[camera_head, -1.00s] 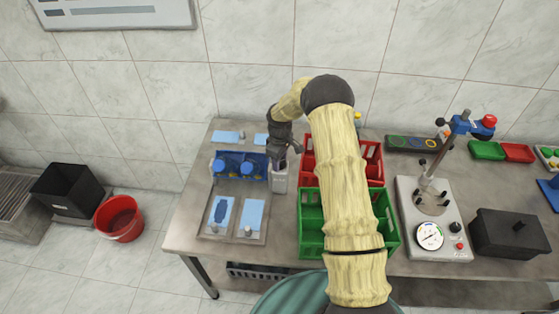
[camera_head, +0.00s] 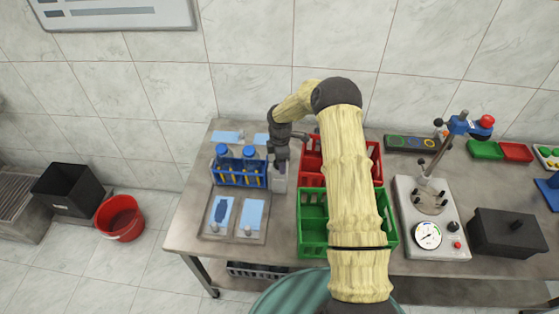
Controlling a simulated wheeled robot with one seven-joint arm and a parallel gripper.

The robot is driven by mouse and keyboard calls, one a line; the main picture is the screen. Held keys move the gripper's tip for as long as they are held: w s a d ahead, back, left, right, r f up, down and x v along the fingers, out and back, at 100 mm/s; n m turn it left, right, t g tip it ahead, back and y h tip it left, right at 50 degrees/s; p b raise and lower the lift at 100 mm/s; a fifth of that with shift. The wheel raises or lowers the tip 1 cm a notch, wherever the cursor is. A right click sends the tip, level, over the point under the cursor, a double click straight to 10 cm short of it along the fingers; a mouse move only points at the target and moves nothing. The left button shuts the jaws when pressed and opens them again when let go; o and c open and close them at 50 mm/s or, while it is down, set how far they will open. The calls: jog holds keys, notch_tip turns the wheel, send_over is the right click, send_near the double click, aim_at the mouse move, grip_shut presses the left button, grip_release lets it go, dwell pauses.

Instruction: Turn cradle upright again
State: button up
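The blue cradle (camera_head: 240,180) stands on the left part of the table and holds a few blue-capped bottles (camera_head: 222,151) with yellowish lower parts. The bottles now look upright or nearly so, caps at the top. My gripper (camera_head: 281,166) is at the cradle's right end, pointing down at a light grey block (camera_head: 279,184). My gripper's fingers are small and dark here, so I cannot tell whether they are open or shut, or touch anything.
A tray with light blue pads (camera_head: 250,215) lies in front of the cradle. Red (camera_head: 310,170) and green (camera_head: 312,240) crates stand to the right, partly behind my arm. A gauge device (camera_head: 429,236) and dark box (camera_head: 508,235) stand farther right.

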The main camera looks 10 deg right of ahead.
jog(key=shift+a, duration=0.1)
jog(key=m+b, duration=0.1)
jog(key=m, duration=0.6)
jog(key=shift+b, duration=0.4)
jog(key=shift+c, duration=0.3)
jog(key=c, duration=0.8)
jog(key=n, duration=0.3)
jog(key=o, duration=0.9)
jog(key=shift+c, duration=0.2)
jog(key=shift+o, duration=0.4)
